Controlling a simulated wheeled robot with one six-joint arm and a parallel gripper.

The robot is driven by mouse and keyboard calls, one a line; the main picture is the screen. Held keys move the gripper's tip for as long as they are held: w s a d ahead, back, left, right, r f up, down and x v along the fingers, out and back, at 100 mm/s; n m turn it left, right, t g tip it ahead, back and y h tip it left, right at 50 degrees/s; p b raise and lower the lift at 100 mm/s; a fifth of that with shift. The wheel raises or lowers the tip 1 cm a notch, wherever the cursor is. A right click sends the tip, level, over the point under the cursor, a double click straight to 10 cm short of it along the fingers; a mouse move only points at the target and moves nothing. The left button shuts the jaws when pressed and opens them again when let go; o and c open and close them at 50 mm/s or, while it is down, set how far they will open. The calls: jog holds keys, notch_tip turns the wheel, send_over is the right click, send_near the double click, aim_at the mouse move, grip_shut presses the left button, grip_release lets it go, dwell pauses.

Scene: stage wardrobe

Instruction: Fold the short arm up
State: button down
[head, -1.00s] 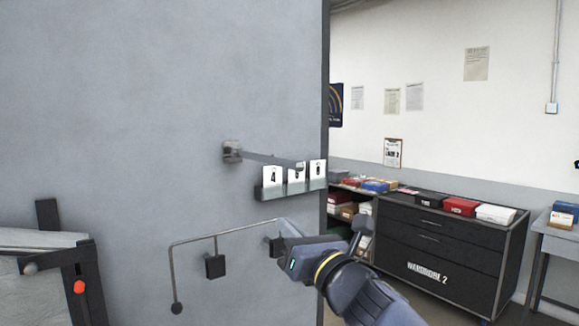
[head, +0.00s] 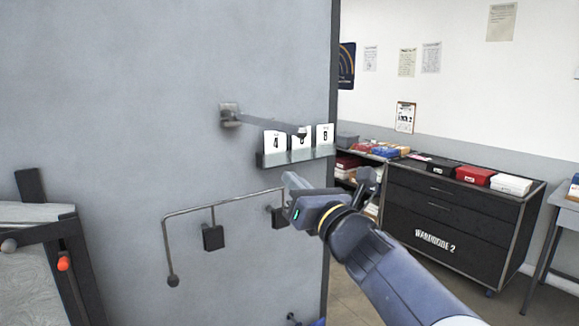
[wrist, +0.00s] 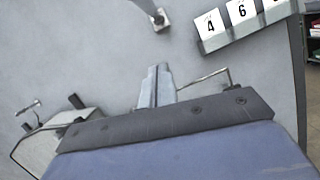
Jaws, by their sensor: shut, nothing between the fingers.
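A short grey arm (head: 265,124) sticks out from a square bracket (head: 229,114) on the grey wall panel, its free end in front of a number card. The wrist view shows the bracket (wrist: 158,19) at the top. Lower down, a thin bent rail (head: 220,202) with a round knob (head: 172,281) runs along the panel past dark blocks (head: 213,237). My gripper (head: 291,182) is shut and empty, at the rail's right end and below the card holder. Its fingers (wrist: 157,84) show in the wrist view. Whether it touches the rail is unclear.
A card holder (head: 290,157) with number cards is on the panel above my gripper. At left is a dark frame (head: 72,262) with an orange knob (head: 64,264). A black drawer cabinet (head: 455,215) with boxes stands at right, beyond open floor.

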aim_at(263, 121)
jog(key=w+a+r+p, duration=0.3)
jog(key=w+r+p, duration=0.3)
jog(key=w, duration=0.1)
jog(key=shift+w+a, duration=0.35)
dwell(0.4)
